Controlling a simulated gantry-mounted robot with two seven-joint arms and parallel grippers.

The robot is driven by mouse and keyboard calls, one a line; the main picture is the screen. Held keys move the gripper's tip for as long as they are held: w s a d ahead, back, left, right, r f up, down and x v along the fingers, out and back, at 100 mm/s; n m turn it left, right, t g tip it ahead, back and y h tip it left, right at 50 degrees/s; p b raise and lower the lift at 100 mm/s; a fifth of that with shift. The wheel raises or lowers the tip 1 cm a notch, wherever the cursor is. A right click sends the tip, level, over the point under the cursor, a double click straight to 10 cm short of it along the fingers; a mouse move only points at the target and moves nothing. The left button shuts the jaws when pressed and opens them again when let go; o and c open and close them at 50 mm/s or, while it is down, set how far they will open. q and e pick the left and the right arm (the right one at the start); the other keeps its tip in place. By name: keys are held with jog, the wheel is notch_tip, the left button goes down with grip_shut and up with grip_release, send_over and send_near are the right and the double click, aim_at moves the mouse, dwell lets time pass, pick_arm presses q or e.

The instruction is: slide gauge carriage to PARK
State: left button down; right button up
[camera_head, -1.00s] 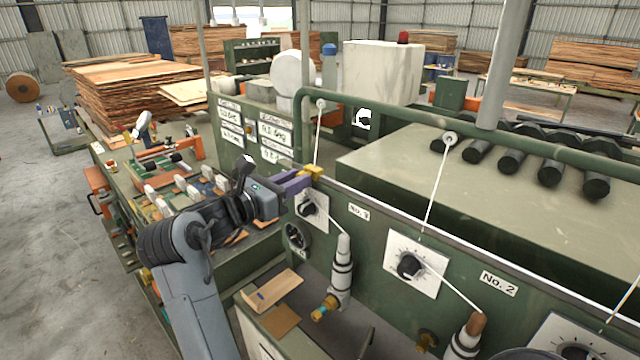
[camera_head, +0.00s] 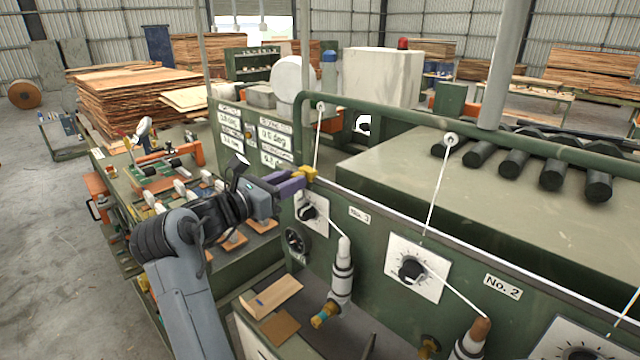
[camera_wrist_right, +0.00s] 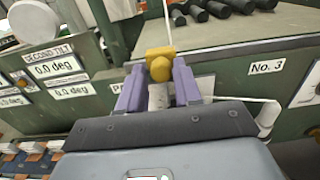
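The gauge carriage (camera_head: 306,173) is a small yellow block on the top edge of the green machine front, beside the No. 3 dial. It also shows in the right wrist view as a yellow rounded block (camera_wrist_right: 160,64). My right gripper (camera_head: 296,182) has purple fingers, and these close on both sides of the yellow block. In the right wrist view my right gripper (camera_wrist_right: 160,82) has the block between its fingertips. A label starting with "PA" (camera_wrist_right: 103,91) is partly hidden behind the left finger. My left gripper is not in view.
The No. 3 dial (camera_head: 308,211) sits just below the carriage, and a slanted white rod crosses the panel. A green tube rail (camera_head: 420,126) runs above. Digital tilt readouts (camera_head: 272,145) stand to the left. A bench with blocks and clamps (camera_head: 150,185) is further left.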

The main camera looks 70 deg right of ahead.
jog(key=o, duration=0.3)
jog(key=shift+o, duration=0.2)
jog(key=shift+a, duration=0.1)
jog(key=b+v, duration=0.3)
jog(key=v, duration=0.1)
jog(key=shift+w+a, duration=0.15)
jog(key=shift+a, duration=0.2)
dwell(0.3)
dwell(0.4)
